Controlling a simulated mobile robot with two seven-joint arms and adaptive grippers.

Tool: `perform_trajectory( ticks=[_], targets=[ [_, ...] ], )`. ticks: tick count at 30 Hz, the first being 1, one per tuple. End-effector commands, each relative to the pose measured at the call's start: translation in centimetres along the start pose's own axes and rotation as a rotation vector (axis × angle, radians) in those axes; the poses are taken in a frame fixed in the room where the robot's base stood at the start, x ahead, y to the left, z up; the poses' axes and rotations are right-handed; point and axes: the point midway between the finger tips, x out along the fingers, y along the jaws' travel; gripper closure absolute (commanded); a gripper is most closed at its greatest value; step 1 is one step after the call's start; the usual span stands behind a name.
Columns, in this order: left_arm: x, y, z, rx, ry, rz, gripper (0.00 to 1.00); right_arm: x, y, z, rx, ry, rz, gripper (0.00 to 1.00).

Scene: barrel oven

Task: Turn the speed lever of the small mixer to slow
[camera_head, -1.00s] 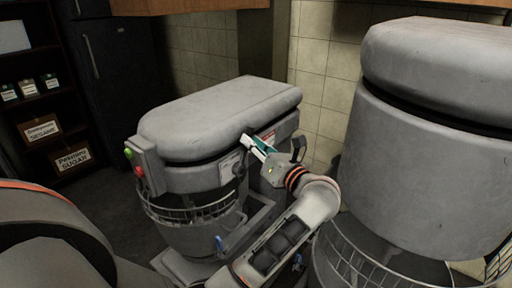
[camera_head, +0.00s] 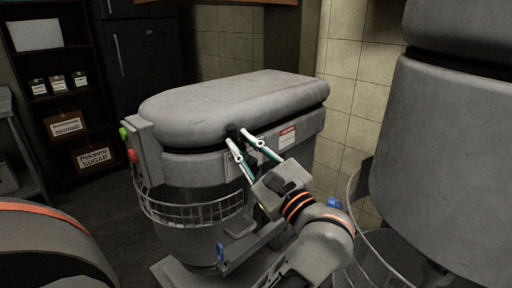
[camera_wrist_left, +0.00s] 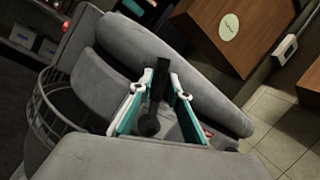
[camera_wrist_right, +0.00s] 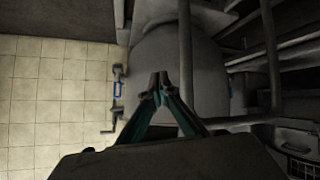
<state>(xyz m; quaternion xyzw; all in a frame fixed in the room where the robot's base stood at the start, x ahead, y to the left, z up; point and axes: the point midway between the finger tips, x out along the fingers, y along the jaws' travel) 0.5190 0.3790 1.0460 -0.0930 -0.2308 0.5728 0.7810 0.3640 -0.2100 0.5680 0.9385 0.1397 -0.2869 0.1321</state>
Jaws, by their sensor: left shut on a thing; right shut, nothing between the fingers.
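The small mixer (camera_head: 225,105) has a grey rounded head, with a wire bowl guard at its front. Its dark speed lever (camera_head: 232,130) is on the side facing me, partly hidden by my fingers. The lever (camera_wrist_left: 150,122) shows larger in the left wrist view, running up between the fingers. My left gripper (camera_head: 241,138) has one finger on each side of the lever and is shut on it. Its fingers stand apart by the lever's width or more. My right gripper (camera_wrist_right: 158,82) is shut and empty; it shows only in the right wrist view.
A larger grey mixer (camera_head: 440,150) stands close on the right. Green (camera_head: 123,135) and red (camera_head: 132,156) buttons are on the small mixer's front. A shelf with a sugar box (camera_head: 95,158) is at the far left. Tiled wall (camera_head: 350,90) stands behind.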

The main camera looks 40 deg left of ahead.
Motion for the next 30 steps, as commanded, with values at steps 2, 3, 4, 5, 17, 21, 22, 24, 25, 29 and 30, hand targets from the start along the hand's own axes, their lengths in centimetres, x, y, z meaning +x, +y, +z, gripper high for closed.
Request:
perform_trajectory(
  ticks=[2, 3, 4, 5, 17, 21, 22, 24, 25, 29, 30],
  targets=[
    [-0.17, 0.50, -0.56, -0.032, -0.007, 0.006, 1.00, 0.18, -0.34, 0.44, 0.003, -0.004, -0.006, 1.00],
    [-0.21, 0.65, -0.51, -0.048, -0.012, 0.009, 1.00, 0.22, -0.40, 0.41, 0.003, -0.002, -0.008, 1.00],
    [-0.23, 0.75, -0.48, -0.060, -0.016, 0.011, 1.00, 0.24, -0.43, 0.37, 0.003, -0.001, -0.008, 1.00],
    [-0.24, 0.83, -0.44, -0.071, -0.018, 0.013, 1.00, 0.25, -0.46, 0.31, 0.003, 0.000, -0.009, 1.00],
    [-0.29, 1.25, -0.07, -0.133, -0.035, 0.023, 1.00, 0.36, -0.64, 0.06, 0.004, 0.006, -0.013, 1.00],
    [-0.29, 1.26, -0.05, -0.134, -0.035, 0.024, 1.00, 0.35, -0.59, -0.13, 0.004, 0.009, -0.012, 1.00],
    [-0.29, 1.26, -0.05, -0.134, -0.035, 0.024, 1.00, 0.35, -0.58, -0.15, 0.004, 0.010, -0.012, 1.00],
    [-0.29, 1.27, -0.06, -0.134, -0.034, 0.024, 1.00, 0.35, -0.57, -0.19, 0.004, 0.010, -0.012, 1.00],
    [-0.29, 1.27, -0.06, -0.134, -0.034, 0.024, 1.00, 0.35, -0.57, -0.19, 0.004, 0.010, -0.012, 1.00],
    [-0.30, 1.26, -0.07, -0.132, -0.034, 0.023, 0.76, 0.36, -0.55, -0.21, 0.004, 0.011, -0.012, 1.00],
    [-0.31, 1.25, -0.08, -0.132, -0.034, 0.023, 0.76, 0.36, -0.56, -0.21, 0.004, 0.011, -0.012, 1.00]
  ],
)
